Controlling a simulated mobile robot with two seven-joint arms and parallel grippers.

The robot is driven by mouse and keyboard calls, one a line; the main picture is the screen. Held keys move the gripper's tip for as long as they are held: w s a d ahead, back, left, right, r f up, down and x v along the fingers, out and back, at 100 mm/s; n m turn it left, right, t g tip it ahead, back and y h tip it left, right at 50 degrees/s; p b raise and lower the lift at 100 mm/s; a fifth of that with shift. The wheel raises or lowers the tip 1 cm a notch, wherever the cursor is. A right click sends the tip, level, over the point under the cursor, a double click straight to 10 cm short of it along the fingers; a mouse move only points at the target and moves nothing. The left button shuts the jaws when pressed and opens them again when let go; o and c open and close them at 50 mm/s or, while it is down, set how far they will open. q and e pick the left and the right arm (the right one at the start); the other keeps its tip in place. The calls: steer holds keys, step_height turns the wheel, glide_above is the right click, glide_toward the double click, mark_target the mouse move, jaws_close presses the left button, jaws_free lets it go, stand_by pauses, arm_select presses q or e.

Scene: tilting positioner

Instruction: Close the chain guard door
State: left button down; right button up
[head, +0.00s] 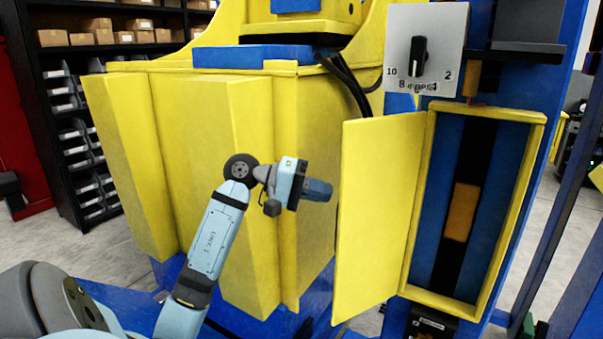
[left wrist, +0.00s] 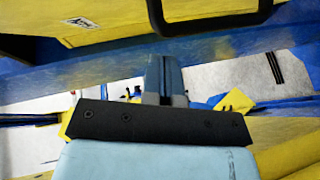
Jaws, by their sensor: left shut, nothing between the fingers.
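The chain guard door (head: 378,212) is a flat yellow panel in the head view. It stands open, swung out to the left from its hinge side. The yellow guard frame (head: 524,205) surrounds a tall opening on the blue column, with a dark strip and an orange-brown block (head: 461,212) inside. My left gripper (head: 318,190) is to the left of the door, with a small gap in the picture between its fingertips and the panel. Its fingers are together and empty; they also show in the left wrist view (left wrist: 163,75). My right gripper is not in view.
A grey panel with a black rotary knob (head: 418,57) is above the door. Dark cables (head: 350,80) hang behind the door's upper left. The large yellow machine body (head: 190,150) stands behind my left arm. Shelves with boxes and bins (head: 75,120) are at the far left.

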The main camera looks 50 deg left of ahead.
arm_select(q)
steer(key=shift+s+d+f, duration=0.1)
steer(key=shift+d+f, duration=0.2)
steer(key=shift+d, duration=0.45)
steer(key=shift+s+d+n+t+y+b, duration=0.3)
steer(key=shift+s+d+n+t+b, duration=0.1)
steer(key=shift+d+b, duration=0.2)
